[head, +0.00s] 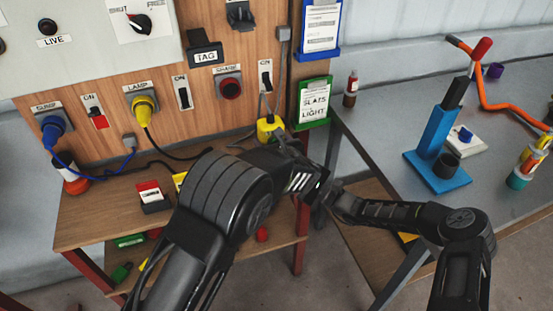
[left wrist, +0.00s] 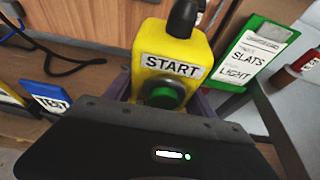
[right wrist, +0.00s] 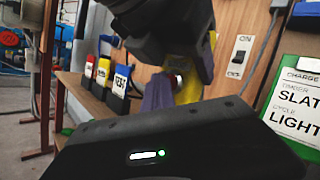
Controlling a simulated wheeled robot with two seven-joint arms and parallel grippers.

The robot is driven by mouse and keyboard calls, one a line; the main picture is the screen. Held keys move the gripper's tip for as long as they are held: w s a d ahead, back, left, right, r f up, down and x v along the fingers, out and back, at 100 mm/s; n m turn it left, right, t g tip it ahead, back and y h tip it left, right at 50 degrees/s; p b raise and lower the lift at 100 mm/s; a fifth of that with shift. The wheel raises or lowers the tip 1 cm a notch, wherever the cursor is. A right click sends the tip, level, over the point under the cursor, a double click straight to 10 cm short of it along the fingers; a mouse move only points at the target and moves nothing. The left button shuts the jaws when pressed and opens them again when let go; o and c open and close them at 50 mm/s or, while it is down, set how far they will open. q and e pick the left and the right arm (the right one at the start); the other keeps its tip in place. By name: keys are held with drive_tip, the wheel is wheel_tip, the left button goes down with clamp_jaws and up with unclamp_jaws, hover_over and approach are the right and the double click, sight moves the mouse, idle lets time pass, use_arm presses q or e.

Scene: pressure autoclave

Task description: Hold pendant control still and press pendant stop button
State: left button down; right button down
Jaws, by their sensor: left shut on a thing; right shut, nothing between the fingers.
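The yellow pendant control (head: 268,127) hangs at the right end of the wooden panel. In the left wrist view the pendant (left wrist: 193,52) shows a START label and a green button (left wrist: 163,95). My left gripper (head: 283,145) is shut on it, one purple finger on each side. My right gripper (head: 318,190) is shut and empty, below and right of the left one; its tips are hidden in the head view. In the right wrist view its purple fingers (right wrist: 170,95) point at a small red spot (right wrist: 179,79), perhaps the stop button. Contact cannot be told.
The panel carries a blue plug (head: 53,125), a yellow plug (head: 144,106) and switches. A green-framed card (head: 314,103) hangs right of the pendant. The grey table (head: 385,130) at right holds a blue stand (head: 436,140). A wooden shelf (head: 100,215) lies below the panel.

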drive_tip(key=shift+s+d, duration=0.25)
drive_tip(key=shift+s, duration=0.6)
drive_tip(key=shift+s+d, duration=0.25)
drive_tip(key=shift+s, duration=0.55)
drive_tip(key=shift+s+d, duration=0.3)
drive_tip(key=shift+s, duration=0.5)
drive_tip(key=shift+s+d, duration=0.25)
drive_tip(key=shift+s, duration=0.55)
use_arm(q)
drive_tip(key=shift+c, duration=1.2)
unclamp_jaws()
